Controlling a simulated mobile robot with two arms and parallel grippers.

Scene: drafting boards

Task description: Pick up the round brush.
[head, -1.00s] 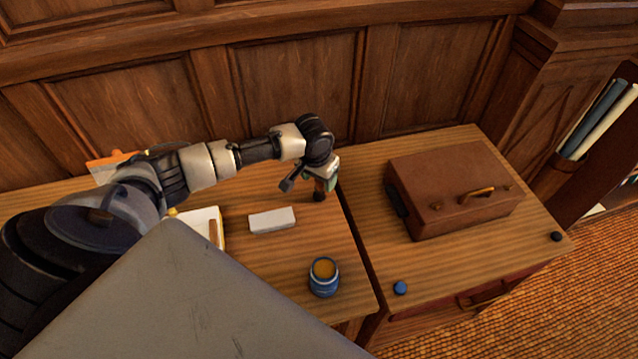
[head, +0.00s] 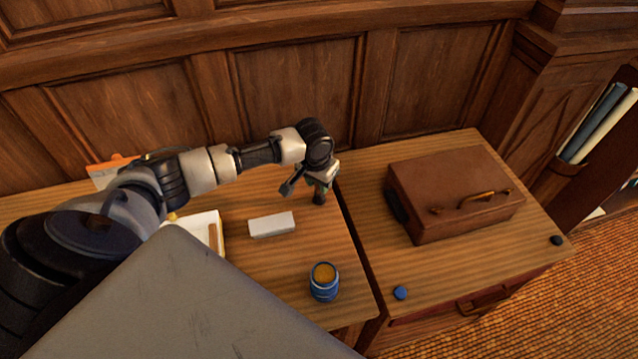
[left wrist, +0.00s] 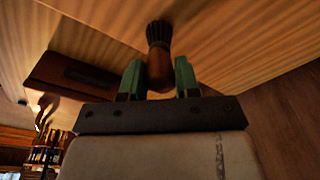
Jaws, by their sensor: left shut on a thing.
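The round brush shows in the left wrist view (left wrist: 159,48), with a brown wooden handle and a dark bristle head pointing away from my gripper. Its handle is between the green fingertips of my left gripper (left wrist: 158,74), which is shut on it. In the head view, the left gripper (head: 322,184) hangs over the right rear part of the left desk. The dark lower end of the brush (head: 319,199) shows below the fingers, at or just above the desk top. I cannot tell whether it touches. My right gripper is not in view.
A white block (head: 272,224) and a blue jar with orange contents (head: 324,283) are on the left desk (head: 275,265). A white tray (head: 208,228) is at left.

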